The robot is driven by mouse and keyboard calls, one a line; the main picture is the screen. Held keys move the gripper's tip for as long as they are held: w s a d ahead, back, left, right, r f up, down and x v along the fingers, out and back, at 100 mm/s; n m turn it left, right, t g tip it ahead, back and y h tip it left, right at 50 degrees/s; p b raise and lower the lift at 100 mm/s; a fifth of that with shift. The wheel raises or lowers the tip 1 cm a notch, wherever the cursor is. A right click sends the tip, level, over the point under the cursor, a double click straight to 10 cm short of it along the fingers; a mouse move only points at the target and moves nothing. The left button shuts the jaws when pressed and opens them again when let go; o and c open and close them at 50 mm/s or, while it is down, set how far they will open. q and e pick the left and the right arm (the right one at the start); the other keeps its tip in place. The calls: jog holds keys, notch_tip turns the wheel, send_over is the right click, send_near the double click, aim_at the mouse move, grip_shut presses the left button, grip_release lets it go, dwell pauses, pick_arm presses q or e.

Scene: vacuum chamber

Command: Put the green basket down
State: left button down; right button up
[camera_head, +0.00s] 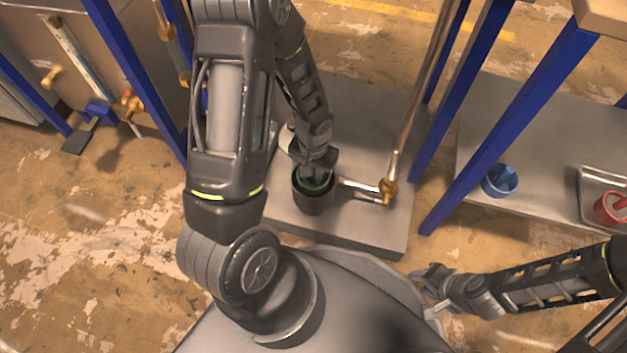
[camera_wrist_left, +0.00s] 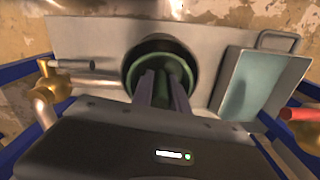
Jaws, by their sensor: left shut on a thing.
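The green basket (camera_head: 313,187) sits inside the mouth of a dark cylindrical holder (camera_head: 314,205) on the grey plate in the head view. In the left wrist view the basket (camera_wrist_left: 170,62) shows as a green ring within the dark round opening (camera_wrist_left: 133,80). My left gripper (camera_head: 315,172) reaches down into the opening and is shut on the basket. Its fingers (camera_wrist_left: 163,85) hide part of the basket, and its lower part is hidden by the holder. My right gripper (camera_head: 428,291) is near the bottom right of the head view, away from the basket; its fingers are too small to read.
A brass-fitted pipe (camera_head: 386,190) stands right beside the holder. Blue frame posts (camera_head: 500,135) rise to the right. A blue cup (camera_head: 500,180) and a red item (camera_head: 610,207) in a tray sit on another grey plate. A teal-faced tray (camera_wrist_left: 245,85) lies right of the opening.

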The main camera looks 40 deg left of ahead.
aim_at(314, 182)
pick_arm(q)
notch_tip(314, 182, down, 4)
jog(key=shift+r+b, duration=0.1)
jog(key=shift+b, duration=0.95)
jog(key=shift+f+b, duration=0.5)
jog(key=shift+f, duration=0.1)
jog(key=c, duration=1.3)
grip_release()
jog(key=shift+r, duration=0.2)
